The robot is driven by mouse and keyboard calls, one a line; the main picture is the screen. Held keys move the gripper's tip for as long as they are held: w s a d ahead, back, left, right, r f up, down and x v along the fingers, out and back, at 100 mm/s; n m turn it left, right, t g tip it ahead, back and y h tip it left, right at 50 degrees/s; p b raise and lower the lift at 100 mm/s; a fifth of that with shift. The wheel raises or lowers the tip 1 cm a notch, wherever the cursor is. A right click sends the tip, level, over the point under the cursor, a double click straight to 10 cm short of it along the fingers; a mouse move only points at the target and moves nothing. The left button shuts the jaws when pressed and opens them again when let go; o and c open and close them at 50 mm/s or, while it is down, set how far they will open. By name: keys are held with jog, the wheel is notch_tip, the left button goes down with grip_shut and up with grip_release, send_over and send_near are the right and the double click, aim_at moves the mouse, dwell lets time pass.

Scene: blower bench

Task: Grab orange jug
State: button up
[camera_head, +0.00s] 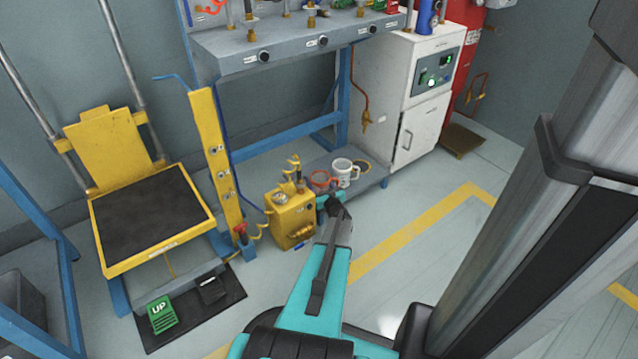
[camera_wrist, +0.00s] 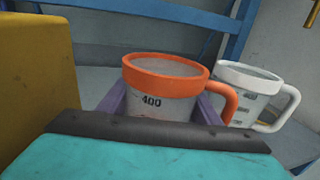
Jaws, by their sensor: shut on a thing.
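The orange jug has an orange rim and handle and a pale body marked 400. In the wrist view the orange jug (camera_wrist: 165,88) stands upright between the purple fingers of my gripper (camera_wrist: 160,105), which is shut on it. Its handle points right, and its lower part is hidden behind my gripper's dark edge and teal body. In the head view only the orange rim of the jug (camera_head: 321,178) shows clearly, just beyond the end of my gripper (camera_head: 328,196). I cannot tell whether its base touches the shelf.
A white jug (camera_wrist: 250,88) stands close on the right of the orange jug, and it shows in the head view (camera_head: 344,173) on the low shelf (camera_head: 372,188). A yellow box (camera_head: 291,217) stands close on the left. Blue bench legs (camera_head: 345,95) rise behind. Floor in front is clear.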

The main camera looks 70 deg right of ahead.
aim_at(317, 175)
jog(key=shift+r, duration=0.55)
notch_tip(317, 175, up, 3)
jog(key=shift+f+p, duration=0.1)
jog(key=shift+p, duration=0.95)
jog(key=s+a+r+p, duration=0.1)
jog(key=s+p, duration=0.3)
jog(key=s, duration=1.2)
jog(key=shift+a, duration=0.5)
jog(key=shift+w, duration=0.1)
